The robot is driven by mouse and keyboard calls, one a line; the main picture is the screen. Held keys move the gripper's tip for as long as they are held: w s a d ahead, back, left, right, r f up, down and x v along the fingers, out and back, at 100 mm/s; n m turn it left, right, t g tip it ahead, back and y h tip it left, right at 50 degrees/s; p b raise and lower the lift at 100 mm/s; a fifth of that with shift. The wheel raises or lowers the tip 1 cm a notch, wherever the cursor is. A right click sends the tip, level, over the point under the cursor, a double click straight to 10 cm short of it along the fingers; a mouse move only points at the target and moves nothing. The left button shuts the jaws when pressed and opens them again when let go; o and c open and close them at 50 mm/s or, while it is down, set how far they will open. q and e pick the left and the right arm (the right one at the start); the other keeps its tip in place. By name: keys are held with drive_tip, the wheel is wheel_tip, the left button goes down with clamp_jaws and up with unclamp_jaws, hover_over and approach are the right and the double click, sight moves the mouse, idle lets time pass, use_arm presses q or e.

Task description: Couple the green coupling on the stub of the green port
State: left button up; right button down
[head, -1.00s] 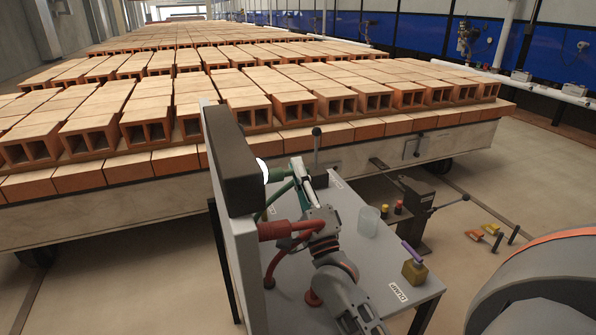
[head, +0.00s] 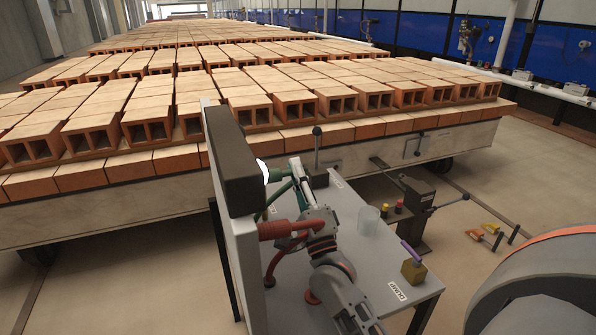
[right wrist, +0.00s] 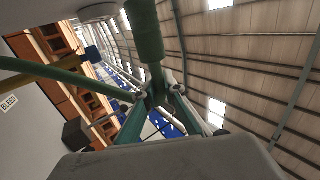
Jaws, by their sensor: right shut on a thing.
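The green coupling (right wrist: 148,42) shows in the right wrist view as a thick green sleeve running up from between my fingers. My right gripper (right wrist: 158,92) is shut on it. In the head view my right gripper (head: 298,172) is beside the white upright panel (head: 236,240), near its upper edge. Green parts (head: 280,174) lie between the fingers and the panel. The stub of the green port cannot be told apart from the coupling there, so I cannot tell whether they touch. My left gripper is not in view.
A red fitting and hose (head: 272,230) stick out of the panel, close below my right gripper. A car of hollow bricks (head: 150,125) stands behind.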

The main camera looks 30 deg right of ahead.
sight(281, 179)
drive_tip(key=shift+w+a, duration=0.25)
drive_tip(key=shift+a, duration=0.75)
drive_tip(key=shift+w+a, duration=0.2)
drive_tip(key=shift+a, duration=0.75)
drive_tip(key=c, duration=2)
unclamp_jaws()
drive_tip(key=shift+c, duration=0.2)
drive_tip(key=shift+s+a+f, duration=0.15)
drive_tip(key=shift+s+f, duration=0.2)
drive_tip(key=v, duration=0.6)
drive_tip(key=shift+s, duration=0.3)
drive_tip(key=shift+f, duration=0.1)
